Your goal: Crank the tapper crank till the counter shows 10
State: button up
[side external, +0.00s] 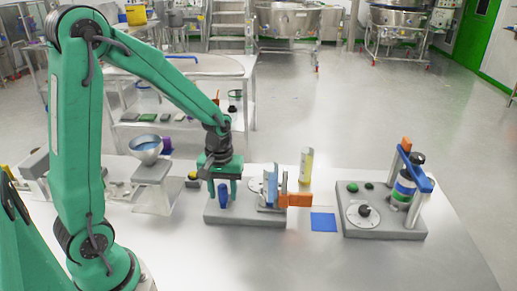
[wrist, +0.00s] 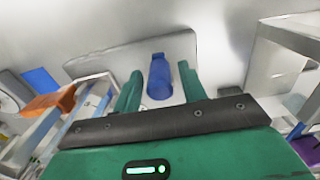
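My gripper (side external: 222,200) points down over the grey base (side external: 242,219) of the middle device. A blue upright handle (wrist: 160,78), which looks like the crank's knob, stands between my fingers. In the wrist view a gap shows on each side of it, so my gripper (wrist: 160,69) is open around it and not closed on it. The handle also shows in the side view (side external: 223,193). I cannot make out a counter reading.
A blue square (side external: 323,222) lies right of the base. Further right is another grey device (side external: 382,230) with a dial, green knobs and a blue bar. A yellow bottle (side external: 306,165) stands behind. A metal funnel (side external: 146,151) on a stand is at left.

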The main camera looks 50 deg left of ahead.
jog(key=c, duration=0.6)
jog(key=shift+s+a, duration=0.25)
jog(key=shift+a, duration=0.3)
jog(key=shift+s+a, duration=0.25)
jog(key=shift+a, duration=0.3)
